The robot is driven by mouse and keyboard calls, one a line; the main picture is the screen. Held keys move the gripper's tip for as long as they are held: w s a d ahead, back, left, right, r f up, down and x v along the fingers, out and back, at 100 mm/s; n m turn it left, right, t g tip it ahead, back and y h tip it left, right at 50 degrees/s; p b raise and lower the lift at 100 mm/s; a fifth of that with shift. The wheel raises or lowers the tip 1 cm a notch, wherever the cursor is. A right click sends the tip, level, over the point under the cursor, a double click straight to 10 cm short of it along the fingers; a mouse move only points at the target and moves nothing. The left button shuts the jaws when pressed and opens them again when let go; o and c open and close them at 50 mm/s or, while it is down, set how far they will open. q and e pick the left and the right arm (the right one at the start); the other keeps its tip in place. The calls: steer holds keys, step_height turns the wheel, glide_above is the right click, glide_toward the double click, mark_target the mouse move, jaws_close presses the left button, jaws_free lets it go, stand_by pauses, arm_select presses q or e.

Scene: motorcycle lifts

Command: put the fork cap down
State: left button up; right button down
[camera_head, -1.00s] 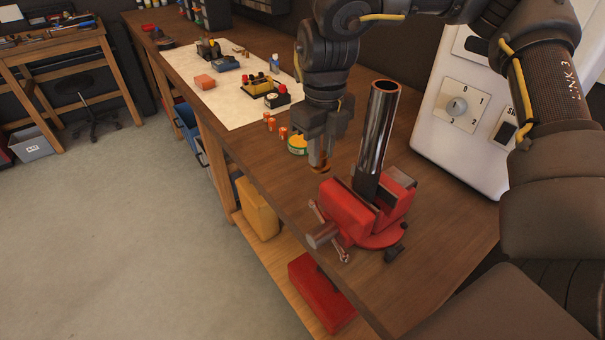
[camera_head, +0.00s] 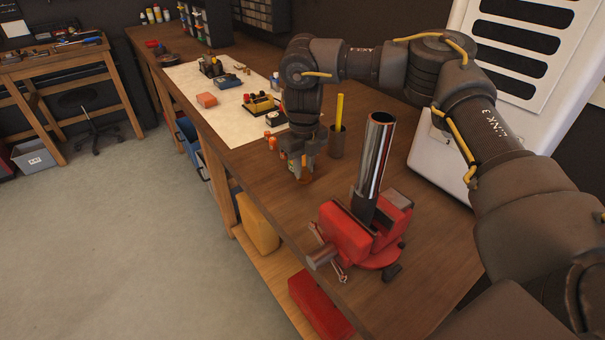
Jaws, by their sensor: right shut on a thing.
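My right gripper (camera_head: 304,170) is shut on the fork cap (camera_head: 306,179), a small copper-brown piece mostly hidden between the fingertips. It points down, low over the wooden bench (camera_head: 285,205), left of and behind the vise. I cannot tell whether the cap touches the bench top. The shiny fork tube (camera_head: 375,150) stands upright, slightly tilted, in the red vise (camera_head: 345,232), with its open top empty. My left gripper is not in view.
A dark cup with a yellow stick (camera_head: 338,142) stands just right of the gripper. Small orange pieces (camera_head: 272,143) sit to its left. A pale mat (camera_head: 222,116) with several items lies farther back. A white cabinet (camera_head: 440,150) stands behind the right arm.

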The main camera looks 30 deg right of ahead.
steer(key=shift+w+f, duration=0.3)
steer(key=shift+f, duration=0.05)
step_height(320, 180, down, 4)
steer(key=shift+w+d+r+p, duration=0.15)
steer(key=shift+r+p, duration=0.1)
steer(key=shift+p, duration=0.15)
steer(key=c, duration=1.2)
jaws_free()
steer(key=shift+f, duration=0.1)
steer(key=shift+c, duration=0.2)
step_height(320, 180, up, 12)
steer(key=shift+r+b, duration=0.2)
steer(key=shift+b, duration=0.15)
